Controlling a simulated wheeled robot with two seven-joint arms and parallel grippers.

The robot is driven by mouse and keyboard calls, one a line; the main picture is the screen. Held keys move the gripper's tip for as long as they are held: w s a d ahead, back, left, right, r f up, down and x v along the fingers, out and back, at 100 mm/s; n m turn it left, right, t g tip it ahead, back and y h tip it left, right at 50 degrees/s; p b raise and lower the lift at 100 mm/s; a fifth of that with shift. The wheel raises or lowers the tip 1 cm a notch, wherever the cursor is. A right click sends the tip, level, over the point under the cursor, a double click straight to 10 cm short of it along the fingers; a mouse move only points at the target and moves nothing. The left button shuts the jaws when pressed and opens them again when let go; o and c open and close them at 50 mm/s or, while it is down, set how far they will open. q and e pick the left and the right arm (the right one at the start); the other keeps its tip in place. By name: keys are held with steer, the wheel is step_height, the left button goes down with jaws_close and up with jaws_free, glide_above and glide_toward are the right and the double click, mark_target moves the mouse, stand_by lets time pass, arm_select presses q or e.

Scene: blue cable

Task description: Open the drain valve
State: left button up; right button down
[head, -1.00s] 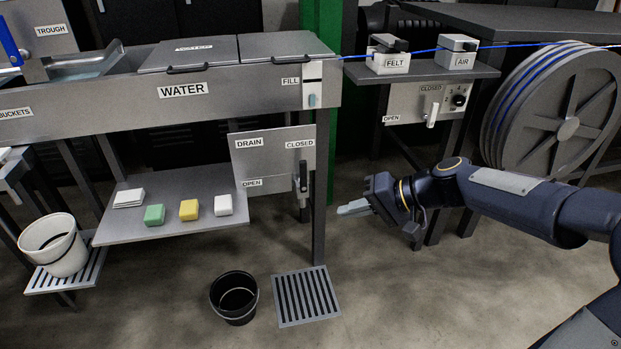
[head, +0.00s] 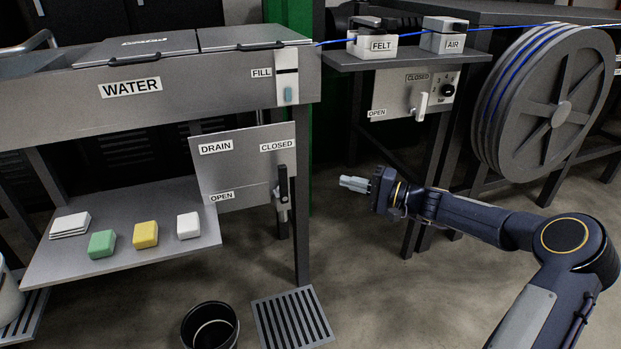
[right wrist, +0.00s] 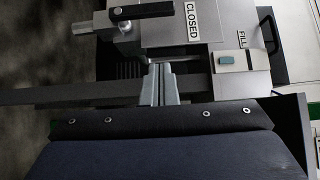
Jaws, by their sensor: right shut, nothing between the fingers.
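The drain valve's dark lever (head: 283,187) stands upright on the grey drain panel (head: 237,172), just below the CLOSED label (head: 279,145). The OPEN label (head: 221,196) is to its lower left. My right gripper (head: 345,183) is shut and empty, to the right of the lever at about its height and apart from it. In the right wrist view my closed fingers (right wrist: 158,84) point at the water bench; the lever (right wrist: 142,11) shows at the top, left of the CLOSED label (right wrist: 192,20). My left gripper is out of view.
A bench leg (head: 302,240) stands beside the valve. Below are a black bucket (head: 210,328) and a floor grate (head: 292,318). A shelf (head: 130,245) holds several small blocks. A second valve panel (head: 412,97) and a cable reel (head: 545,100) are at the right. Floor around my gripper is clear.

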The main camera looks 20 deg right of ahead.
mark_target(282, 182)
steer(key=s+a+b+x, duration=0.2)
steer(key=b+x, duration=0.1)
steer(key=x, duration=0.9)
steer(key=shift+w+a, duration=0.2)
